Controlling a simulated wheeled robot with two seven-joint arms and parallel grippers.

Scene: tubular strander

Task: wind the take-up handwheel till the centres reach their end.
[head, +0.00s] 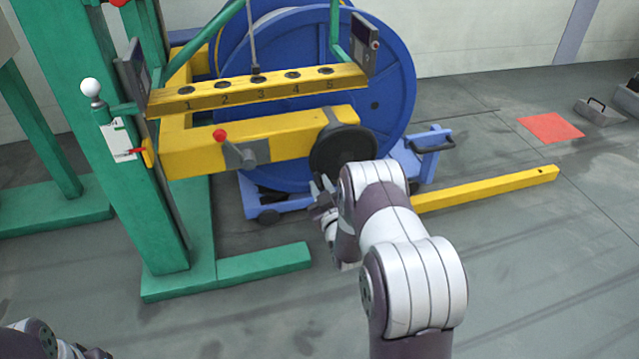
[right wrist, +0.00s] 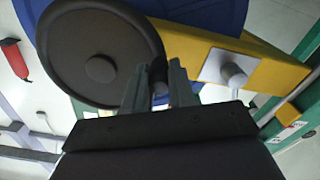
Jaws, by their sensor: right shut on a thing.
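The take-up handwheel (head: 336,155) is a black disc with a central hub on the end of the yellow beam (head: 265,140). It also fills the upper left of the right wrist view (right wrist: 85,45). My right gripper (head: 322,186) is at the lower edge of the wheel. In the right wrist view its fingers (right wrist: 159,82) are shut on the wheel's dark crank handle (right wrist: 159,70). The blue reel (head: 393,85) stands behind the beam. The centres cannot be made out. Part of my left arm shows at the bottom left; its jaws are not clear.
A yellow bar (head: 168,104) numbered 1 to 5 runs above the beam. A red-knobbed lever (head: 235,148) sits on the beam's front. A green post (head: 150,200) with a red pointer stands left. A yellow floor rail (head: 490,187) lies right, with open floor around it.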

